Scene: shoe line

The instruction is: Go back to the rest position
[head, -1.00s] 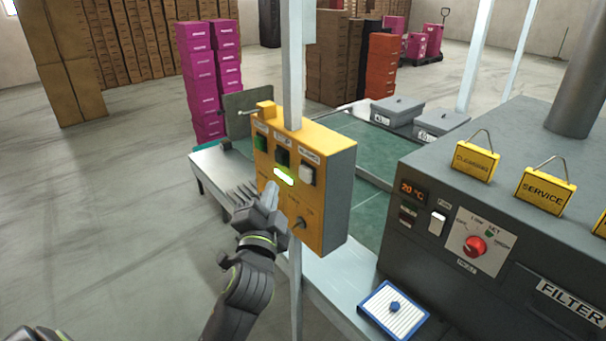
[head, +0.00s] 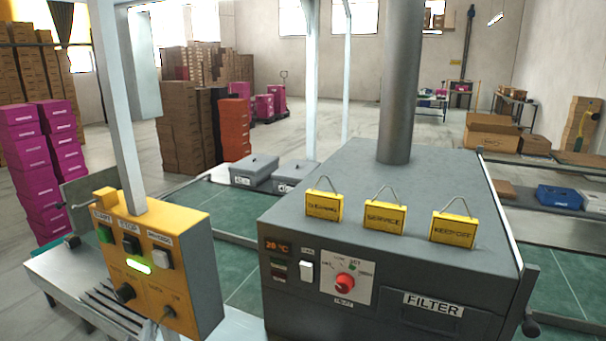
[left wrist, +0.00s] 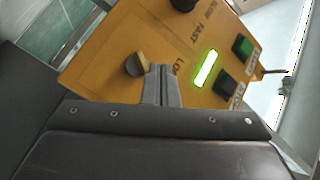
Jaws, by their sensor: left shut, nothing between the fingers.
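My left gripper (left wrist: 161,80) shows in the left wrist view, its two fingers shut together and empty. Its tips are in front of the yellow control box (left wrist: 110,50), close beside a round knob (left wrist: 137,64); I cannot tell whether they touch it. The same control box (head: 190,262) stands on a post at the lower left of the head view, with a lit green bar (head: 139,266). Neither gripper shows in the head view now. My right gripper is in no view.
A dark grey machine (head: 390,290) with yellow signs and a red dial fills the centre right. A green conveyor (head: 245,295) runs between it and the control box. Pink boxes (head: 40,160) are stacked at the left. Grey bins (head: 254,169) stand behind the conveyor.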

